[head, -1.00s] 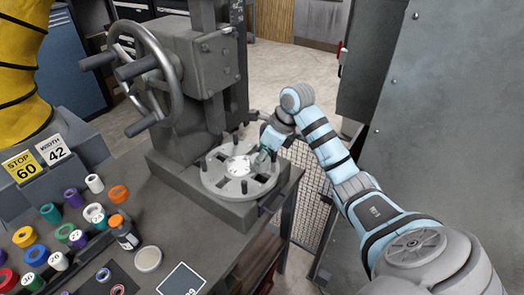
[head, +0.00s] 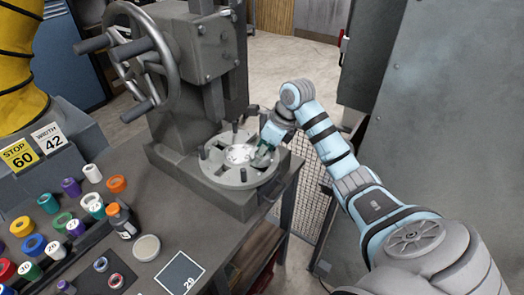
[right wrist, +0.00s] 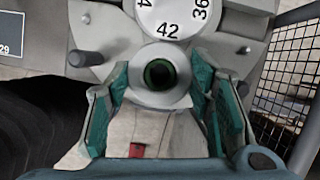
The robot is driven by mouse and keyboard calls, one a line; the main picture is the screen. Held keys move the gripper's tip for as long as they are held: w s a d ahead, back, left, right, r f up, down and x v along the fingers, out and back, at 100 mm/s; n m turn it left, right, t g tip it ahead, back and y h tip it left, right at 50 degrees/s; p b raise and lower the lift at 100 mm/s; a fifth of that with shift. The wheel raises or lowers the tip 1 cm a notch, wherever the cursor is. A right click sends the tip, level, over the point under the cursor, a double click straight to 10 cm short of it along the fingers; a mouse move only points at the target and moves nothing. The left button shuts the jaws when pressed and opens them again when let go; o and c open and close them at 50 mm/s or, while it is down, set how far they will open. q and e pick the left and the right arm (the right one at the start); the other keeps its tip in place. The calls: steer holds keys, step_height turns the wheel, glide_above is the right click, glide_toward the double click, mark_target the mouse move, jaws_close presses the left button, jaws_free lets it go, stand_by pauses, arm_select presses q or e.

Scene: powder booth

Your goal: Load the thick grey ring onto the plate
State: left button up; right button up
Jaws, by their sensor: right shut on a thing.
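The plate (head: 216,172) is a round grey disc with slots and dark upright pegs, on the base of the machine. My right gripper (head: 263,157) is at the plate's right side in the head view. In the right wrist view my right gripper (right wrist: 160,83) has its green-padded fingers on both sides of a thick light grey ring (right wrist: 160,98), shut on it. The ring's hole faces the camera, dark with a green inner edge. The ring is over the plate (right wrist: 112,40), close to the numbered centre dial (right wrist: 168,15); I cannot tell whether it touches. My left gripper is out of view.
A peg (right wrist: 85,58) stands left of the held ring. A handwheel (head: 142,60) overhangs the bench. A grey cabinet (head: 440,110) stands at the right.

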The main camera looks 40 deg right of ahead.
steer(key=shift+f+b, duration=0.6)
steer(key=shift+f, duration=0.3)
steer(key=o, duration=1.4)
steer(key=shift+r, duration=0.1)
steer(key=shift+o, duration=0.2)
steer(key=v, duration=0.7)
steer(key=shift+s+r, duration=0.2)
steer(key=shift+r, duration=0.05)
steer(key=shift+f, duration=0.1)
